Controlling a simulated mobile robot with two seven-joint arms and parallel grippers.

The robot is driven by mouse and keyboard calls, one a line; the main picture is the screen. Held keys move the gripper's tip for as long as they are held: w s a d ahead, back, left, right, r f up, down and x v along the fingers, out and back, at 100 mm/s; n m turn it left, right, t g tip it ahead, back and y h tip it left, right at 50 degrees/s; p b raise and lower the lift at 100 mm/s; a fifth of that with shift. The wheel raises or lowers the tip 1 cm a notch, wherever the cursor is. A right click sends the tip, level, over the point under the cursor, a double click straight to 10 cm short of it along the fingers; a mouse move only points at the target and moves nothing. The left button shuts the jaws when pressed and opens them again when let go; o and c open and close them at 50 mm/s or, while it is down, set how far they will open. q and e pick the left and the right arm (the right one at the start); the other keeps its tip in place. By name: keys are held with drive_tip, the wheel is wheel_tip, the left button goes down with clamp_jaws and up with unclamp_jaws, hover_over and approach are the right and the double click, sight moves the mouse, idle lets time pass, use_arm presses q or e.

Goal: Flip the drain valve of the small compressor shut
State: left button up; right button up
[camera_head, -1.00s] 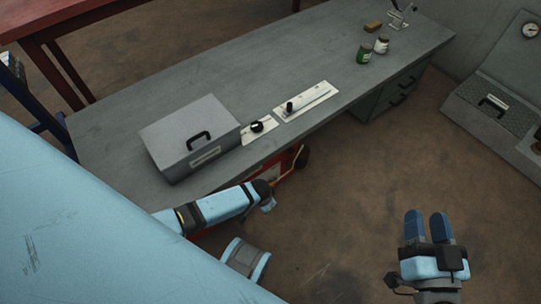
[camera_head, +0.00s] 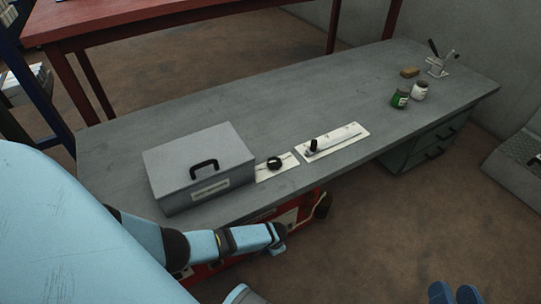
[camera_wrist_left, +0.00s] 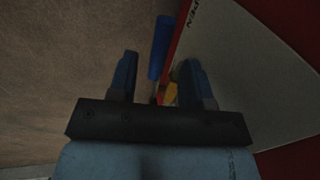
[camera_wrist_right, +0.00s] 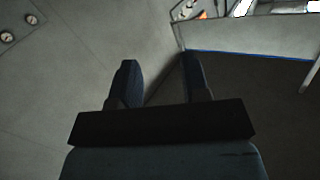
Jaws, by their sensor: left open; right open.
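The small compressor shows in the head view as a red body (camera_head: 311,206) with a dark wheel, mostly hidden under the bench. In the left wrist view I see a red edge and a pale panel (camera_wrist_left: 235,75) with lettering ending in "PEN". A blue valve lever (camera_wrist_left: 161,47) stands out beside the panel, with a small yellow fitting (camera_wrist_left: 171,93) below it. My left gripper (camera_wrist_left: 158,75) is open. The lever shows between and beyond its fingertips, with no visible grip. My right gripper (camera_head: 454,293) is open and empty at the bottom edge of the head view, away from the bench.
The grey bench (camera_head: 330,100) overhangs the compressor. On it are a grey box (camera_head: 200,160), a knob plate (camera_head: 277,166), a slider plate (camera_head: 337,142) and jars (camera_head: 401,98). Drawers (camera_head: 425,148) hang at its right. Floor right of the compressor is clear.

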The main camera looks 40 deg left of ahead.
use_arm(q)
drive_tip(key=shift+w+a+f+b, duration=0.15)
drive_tip(key=shift+f+b, duration=0.15)
drive_tip(key=shift+f, duration=0.4)
drive_tip(key=shift+s+a+f+b, duration=0.1)
drive_tip(key=shift+f+b, duration=0.2)
drive_tip(key=shift+f, duration=0.4)
use_arm(e)
drive_tip(key=shift+w+d+f+n, duration=0.2)
drive_tip(key=shift+w+f+n, duration=0.2)
drive_tip(key=shift+n, duration=0.1)
use_arm(q)
drive_tip(key=shift+c, duration=0.3)
clamp_jaws()
use_arm(e)
drive_tip(key=shift+r, duration=0.1)
